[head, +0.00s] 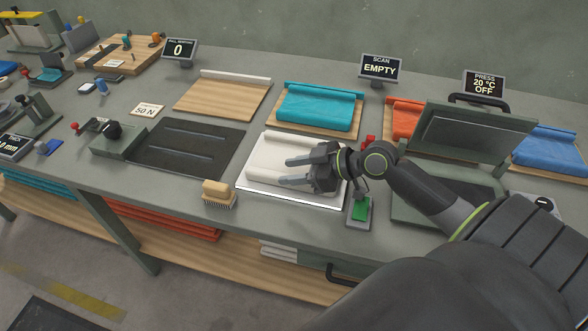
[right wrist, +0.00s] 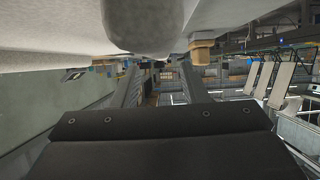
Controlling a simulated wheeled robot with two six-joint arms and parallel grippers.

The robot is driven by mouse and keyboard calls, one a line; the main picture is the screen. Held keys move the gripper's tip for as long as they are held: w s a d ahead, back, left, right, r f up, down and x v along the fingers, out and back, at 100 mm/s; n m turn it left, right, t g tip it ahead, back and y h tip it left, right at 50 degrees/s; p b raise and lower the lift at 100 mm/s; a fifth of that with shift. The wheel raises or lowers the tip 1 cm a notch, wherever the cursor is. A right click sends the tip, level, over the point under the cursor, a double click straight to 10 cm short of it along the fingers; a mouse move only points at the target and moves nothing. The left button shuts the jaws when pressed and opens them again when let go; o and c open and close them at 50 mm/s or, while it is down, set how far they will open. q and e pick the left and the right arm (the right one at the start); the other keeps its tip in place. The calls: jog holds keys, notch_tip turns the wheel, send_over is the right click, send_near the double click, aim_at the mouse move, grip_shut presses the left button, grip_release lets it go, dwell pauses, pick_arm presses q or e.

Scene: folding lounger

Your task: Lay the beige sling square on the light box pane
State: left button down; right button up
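The beige sling (head: 284,147) lies over the light box pane (head: 290,198), whose bright front rim shows below the cloth. Part of the sling and pane is hidden behind my right gripper and wrist. My right gripper (head: 284,171) is over the sling, its two fingers spread and pointing left. I cannot tell whether it touches the cloth. In the right wrist view the two fingers (right wrist: 158,75) stand apart, with a pale surface and a rounded grey bulge close by along the top. Nothing is visibly clamped between them. My left gripper is not in view.
A brush (head: 219,194) stands left of the pane and a green-topped switch (head: 360,210) right of it. An open press (head: 470,130) is farther right. Teal cloth (head: 318,105) lies behind. A dark slotted plate (head: 190,150) is left. The scan sign (head: 381,67) reads EMPTY.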

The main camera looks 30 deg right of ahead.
dwell(0.3)
jog(key=shift+r+p, duration=0.7)
jog(key=shift+p, duration=0.05)
jog(key=shift+s+d, duration=0.2)
jog(key=shift+d, duration=0.05)
jog(key=v, duration=0.4)
jog(key=shift+s+d+b, duration=0.2)
jog(key=shift+s+b, duration=0.05)
jog(key=shift+b, duration=0.1)
jog(key=shift+v, duration=1.25)
jog(key=shift+p+v, duration=0.6)
jog(key=shift+v, duration=0.45)
jog(key=shift+s+r+p, duration=0.15)
jog(key=shift+r+p, duration=0.25)
jog(key=shift+p, duration=0.1)
jog(key=shift+p+v, duration=0.8)
jog(key=shift+p, duration=0.05)
jog(key=shift+d+f, duration=0.1)
jog(key=shift+f, duration=0.05)
